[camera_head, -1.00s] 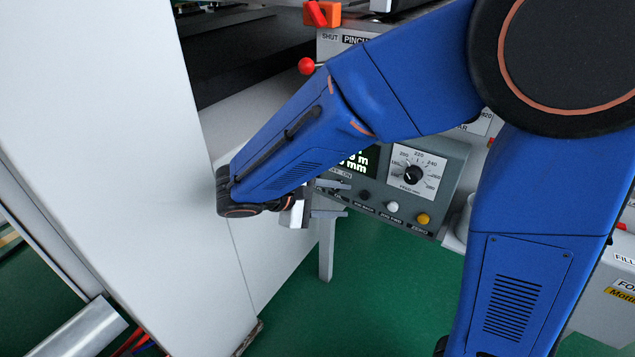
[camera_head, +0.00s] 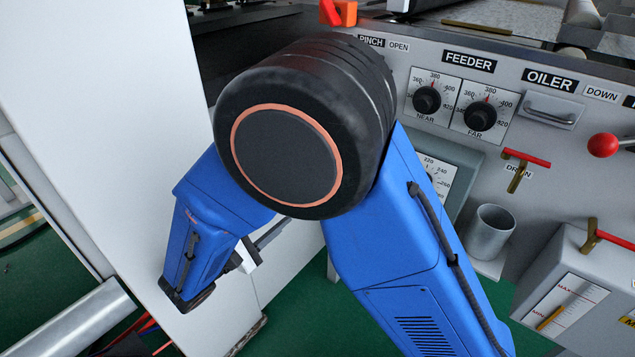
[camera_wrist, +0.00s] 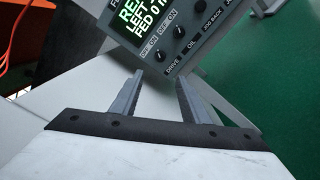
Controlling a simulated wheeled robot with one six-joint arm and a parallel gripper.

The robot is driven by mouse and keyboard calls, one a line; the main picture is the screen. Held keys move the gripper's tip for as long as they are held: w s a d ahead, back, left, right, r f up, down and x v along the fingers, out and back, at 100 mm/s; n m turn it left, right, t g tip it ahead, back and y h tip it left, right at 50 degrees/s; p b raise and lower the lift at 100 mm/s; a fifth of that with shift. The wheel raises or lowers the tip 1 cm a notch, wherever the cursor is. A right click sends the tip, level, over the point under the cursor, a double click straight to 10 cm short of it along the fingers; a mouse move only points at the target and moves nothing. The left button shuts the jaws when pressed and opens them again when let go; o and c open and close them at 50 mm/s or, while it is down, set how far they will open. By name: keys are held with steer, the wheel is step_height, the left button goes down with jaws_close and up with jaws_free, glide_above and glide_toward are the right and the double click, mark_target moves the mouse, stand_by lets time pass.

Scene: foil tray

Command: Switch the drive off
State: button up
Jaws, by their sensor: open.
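The drive switch (camera_wrist: 160,56) is a small black knob with OFF and ON marks and a DRIVE label, at the bottom left of the grey control panel (camera_wrist: 222,20) in the wrist view. Which mark it points to is too small to tell. My gripper (camera_wrist: 160,77) is open and empty. Its fingertips are apart, just below the drive switch in that view, and I see no contact. My arm hides most of the control panel (camera_head: 463,159) there, including the drive switch.
The oil switch (camera_wrist: 179,32) sits beside the drive switch, below a lit green display (camera_wrist: 137,20). A white cabinet wall (camera_head: 130,130) stands left of my gripper. A metal cup (camera_head: 490,232), a red drain lever (camera_head: 526,158) and feeder dials (camera_head: 427,100) are to the right.

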steer(key=x, duration=1.6)
steer(key=shift+c, duration=0.7)
jaws_close()
